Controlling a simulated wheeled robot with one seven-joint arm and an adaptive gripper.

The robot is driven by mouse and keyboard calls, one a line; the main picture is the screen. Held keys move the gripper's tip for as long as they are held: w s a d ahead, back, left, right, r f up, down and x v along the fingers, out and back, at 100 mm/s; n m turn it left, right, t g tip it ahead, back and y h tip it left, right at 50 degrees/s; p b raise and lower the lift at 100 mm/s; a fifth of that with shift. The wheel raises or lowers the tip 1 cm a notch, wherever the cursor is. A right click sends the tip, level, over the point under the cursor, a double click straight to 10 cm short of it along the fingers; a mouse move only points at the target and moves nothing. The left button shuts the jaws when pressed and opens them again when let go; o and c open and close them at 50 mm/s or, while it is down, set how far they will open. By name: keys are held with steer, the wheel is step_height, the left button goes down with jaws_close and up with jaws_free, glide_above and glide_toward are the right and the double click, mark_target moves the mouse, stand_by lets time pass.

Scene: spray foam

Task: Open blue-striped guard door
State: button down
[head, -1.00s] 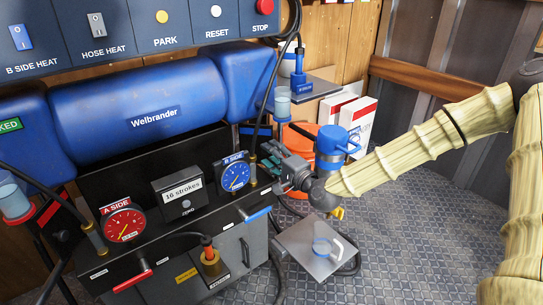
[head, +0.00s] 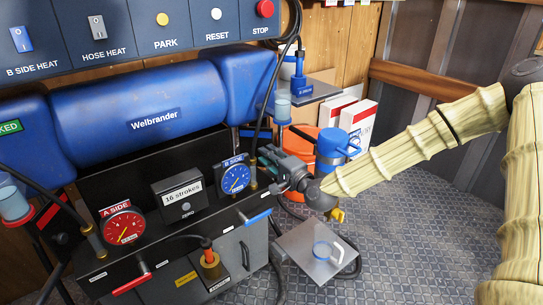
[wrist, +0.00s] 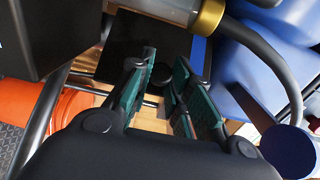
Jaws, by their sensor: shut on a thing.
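My gripper (head: 265,158) is at the right end of the black machine, beside the blue B SIDE gauge (head: 235,177). In the wrist view its teal-padded fingers (wrist: 165,92) are closed around a small dark knob-like piece (wrist: 162,75), in front of a black panel (wrist: 135,45). The fingers hide much of this piece. I cannot make out a blue stripe on the held part, so I cannot tell for sure that it belongs to the guard door.
A blue handle (head: 257,217) and a red handle (head: 132,284) are on the machine's front. An orange bucket (head: 328,141) stands behind my wrist, and a grey plate (head: 315,252) is below it. Dark hoses hang close by. The patterned floor to the right is clear.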

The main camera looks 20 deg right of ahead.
steer(key=shift+s+a+m+t+h, duration=0.3)
steer(key=shift+s+a+m+h, duration=0.25)
steer(key=shift+m+h, duration=0.35)
steer(key=shift+w, duration=0.1)
steer(key=c, duration=1.3)
jaws_free()
steer(key=shift+a, duration=0.1)
steer(key=shift+s, duration=0.3)
steer(key=v, duration=1.1)
steer(key=shift+s, duration=0.25)
